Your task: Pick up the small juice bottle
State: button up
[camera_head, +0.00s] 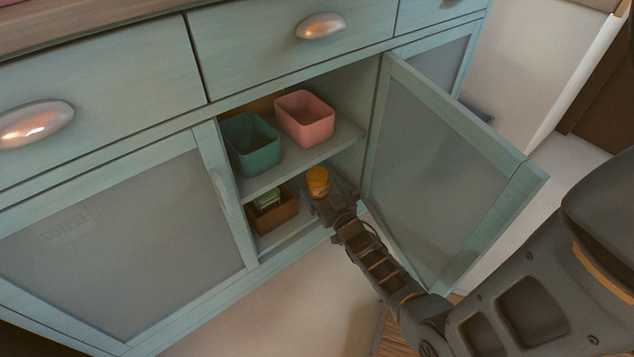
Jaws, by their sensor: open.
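A small container with an orange top (317,180), which looks like the small juice bottle, stands on the lower shelf of the open cabinet. Its lower part is partly hidden by my gripper and the shelf's shadow. My gripper (325,207) is open and reaches through the cabinet opening, just in front of the container. I cannot tell whether the fingers touch it or stand around it.
A brown box (274,215) with a green item stands left of the container. A green bin (252,153) and a pink bin (304,125) sit on the shelf above. The open door (440,170) stands close to the right of my arm.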

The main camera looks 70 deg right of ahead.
aim_at(323, 187)
jog(key=b+x, duration=0.1)
jog(key=x, duration=0.1)
jog(key=b+x, duration=0.1)
jog(key=x, duration=0.1)
jog(key=shift+s+d+f, duration=0.1)
jog(key=shift+d+f, duration=0.05)
jog(key=shift+d, duration=0.2)
jog(key=shift+w+d, duration=0.2)
jog(key=shift+w, duration=0.05)
jog(key=shift+c, duration=0.4)
jog(key=c, duration=1.2)
jog(key=shift+c, duration=0.5)
jog(key=shift+r, duration=0.25)
